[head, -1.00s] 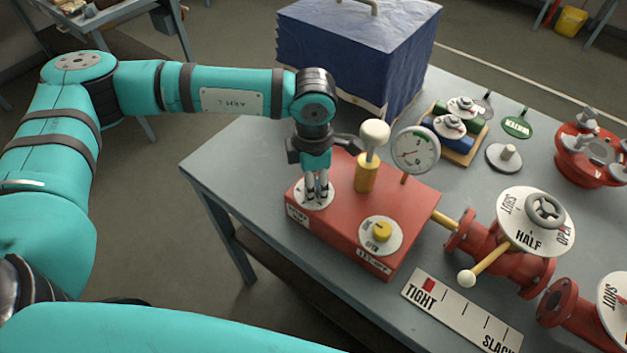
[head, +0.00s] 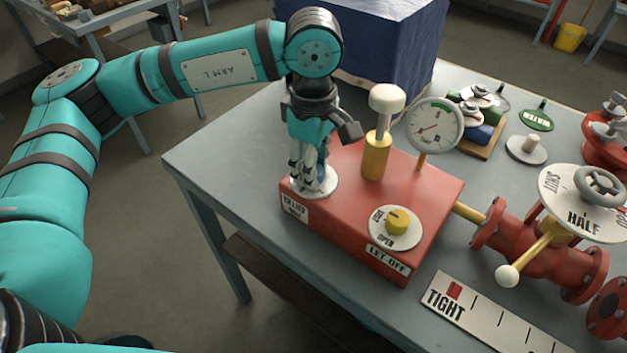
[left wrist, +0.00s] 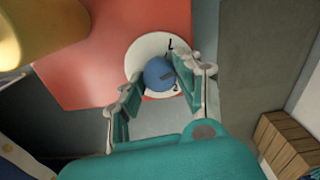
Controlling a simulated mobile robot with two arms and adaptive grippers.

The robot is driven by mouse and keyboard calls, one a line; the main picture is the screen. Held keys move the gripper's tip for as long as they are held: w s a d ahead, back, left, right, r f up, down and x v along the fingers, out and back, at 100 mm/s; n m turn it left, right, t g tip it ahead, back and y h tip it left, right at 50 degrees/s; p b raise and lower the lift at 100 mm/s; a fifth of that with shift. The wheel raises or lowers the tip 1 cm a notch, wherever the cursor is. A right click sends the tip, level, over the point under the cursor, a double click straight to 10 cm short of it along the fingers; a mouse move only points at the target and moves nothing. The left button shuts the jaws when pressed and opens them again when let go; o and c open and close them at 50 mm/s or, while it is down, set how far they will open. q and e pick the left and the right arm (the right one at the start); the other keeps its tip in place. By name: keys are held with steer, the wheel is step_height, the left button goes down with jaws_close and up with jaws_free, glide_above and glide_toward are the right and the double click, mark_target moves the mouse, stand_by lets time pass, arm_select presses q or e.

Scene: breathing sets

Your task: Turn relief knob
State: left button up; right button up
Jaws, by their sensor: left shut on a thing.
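A red box (head: 340,222) stands on the grey table. At its left end is a white dial plate (head: 330,184) with a blue knob (left wrist: 158,73). My left gripper (head: 313,178) points down over this plate and is shut on the blue knob, one finger on each side of it in the left wrist view. The fingers hide most of the knob in the head view. A yellow knob (head: 397,221) sits on a second white dial marked OPEN, above a label reading LET OFF (head: 388,259). My right gripper is not in view.
A red valve (head: 540,252) with a yellow lever stands right. A TIGHT scale plate (head: 490,312) lies in front. The table's left part is bare.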

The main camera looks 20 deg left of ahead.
arm_select(q)
steer(key=shift+f+m+b, duration=0.15)
steer(key=shift+m+b, duration=0.9)
steer(key=shift+m, duration=0.05)
steer(key=shift+w+r+m+b, duration=0.1)
steer(key=shift+r+m+b, duration=0.1)
steer(key=shift+m+b, duration=0.5)
steer(key=o, duration=1.1)
steer(key=shift+o, duration=0.2)
steer(key=shift+r, duration=0.1)
step_height(320, 180, up, 12)
